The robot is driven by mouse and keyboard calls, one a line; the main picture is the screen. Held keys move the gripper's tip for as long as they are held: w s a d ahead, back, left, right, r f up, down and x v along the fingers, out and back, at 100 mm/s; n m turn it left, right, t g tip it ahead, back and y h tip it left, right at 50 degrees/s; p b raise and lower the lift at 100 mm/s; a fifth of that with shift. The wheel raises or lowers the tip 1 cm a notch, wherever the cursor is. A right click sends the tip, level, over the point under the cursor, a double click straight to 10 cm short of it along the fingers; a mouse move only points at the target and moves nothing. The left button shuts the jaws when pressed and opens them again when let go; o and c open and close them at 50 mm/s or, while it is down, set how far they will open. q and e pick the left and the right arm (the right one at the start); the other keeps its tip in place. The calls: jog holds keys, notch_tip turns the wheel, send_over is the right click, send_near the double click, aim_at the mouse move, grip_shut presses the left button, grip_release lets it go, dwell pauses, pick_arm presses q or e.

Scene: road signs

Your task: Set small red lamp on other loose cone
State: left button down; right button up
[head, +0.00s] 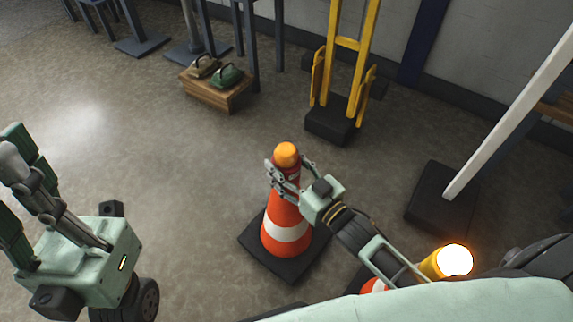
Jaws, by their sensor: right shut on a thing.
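An orange-and-white traffic cone (285,232) stands upright on a black base in the middle of the head view. A small red lamp with an orange dome (286,154) is at the cone's top. My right gripper (288,174) is shut around the lamp's body, its fingers on both sides. The fingers hide the joint between lamp and cone, so I cannot tell whether the lamp rests on it. My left gripper (18,190) is at the left edge, open and empty, away from the cone.
A lit yellow lamp (449,261) stands at lower right by a second cone (374,286), mostly hidden by my arm. A yellow hand truck (335,122), a wooden crate (212,93) and a black base with a white pole (440,199) stand behind. Floor left of the cone is clear.

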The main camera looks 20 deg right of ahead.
jog(key=shift+f, duration=0.2)
jog(key=o, duration=1.5)
jog(key=shift+c, duration=0.2)
jog(key=shift+o, duration=0.2)
jog(key=shift+f, duration=0.1)
jog(key=v, duration=1.2)
